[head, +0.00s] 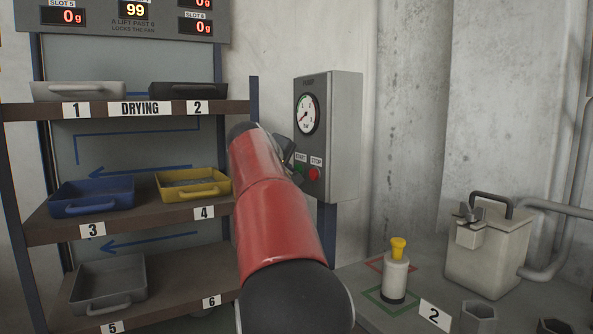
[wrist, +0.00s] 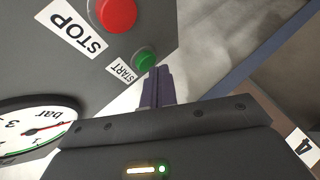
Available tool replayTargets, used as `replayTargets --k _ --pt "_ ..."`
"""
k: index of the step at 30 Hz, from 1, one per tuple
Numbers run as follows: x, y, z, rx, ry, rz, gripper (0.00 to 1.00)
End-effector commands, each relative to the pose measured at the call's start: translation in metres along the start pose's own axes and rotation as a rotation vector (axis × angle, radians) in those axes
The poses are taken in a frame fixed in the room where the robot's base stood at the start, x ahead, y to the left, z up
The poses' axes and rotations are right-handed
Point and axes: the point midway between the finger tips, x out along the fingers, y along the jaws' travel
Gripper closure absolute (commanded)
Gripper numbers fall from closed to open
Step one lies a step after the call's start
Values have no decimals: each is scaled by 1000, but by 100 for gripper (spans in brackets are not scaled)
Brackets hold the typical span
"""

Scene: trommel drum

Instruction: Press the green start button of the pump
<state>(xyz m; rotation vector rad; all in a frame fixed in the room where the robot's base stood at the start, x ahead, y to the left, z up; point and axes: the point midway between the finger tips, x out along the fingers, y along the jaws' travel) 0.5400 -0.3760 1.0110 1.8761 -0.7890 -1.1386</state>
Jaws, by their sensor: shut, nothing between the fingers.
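The pump's grey control box (head: 345,130) hangs in the middle of the head view, with a pressure gauge (head: 308,114) above a START and a STOP label. The green start button (wrist: 145,60) shows in the wrist view beside its START label, and a sliver of it shows in the head view (head: 299,169). The red stop button (head: 314,173) is to its right. My gripper (wrist: 157,72) is shut and empty, its fingertips right at the green button's edge. I cannot tell whether they touch it. In the head view my gripper (head: 287,150) is partly hidden by my red arm.
A drying rack (head: 20,108) with trays stands at the left, close to my arm. At the lower right a bench (head: 372,318) holds a yellow-topped bottle (head: 396,277) and a canister (head: 488,252). A shelf edge and label 4 (wrist: 304,147) show in the wrist view.

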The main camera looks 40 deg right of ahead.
Motion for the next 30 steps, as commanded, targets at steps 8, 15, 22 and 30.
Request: replayTargets --k 8,15,22,30 --pt "2 2 1 0 0 0 100" --pt "4 3 3 0 0 0 100" --pt "6 5 4 -1 0 1 100" --pt "6 5 5 -1 -1 1 100"
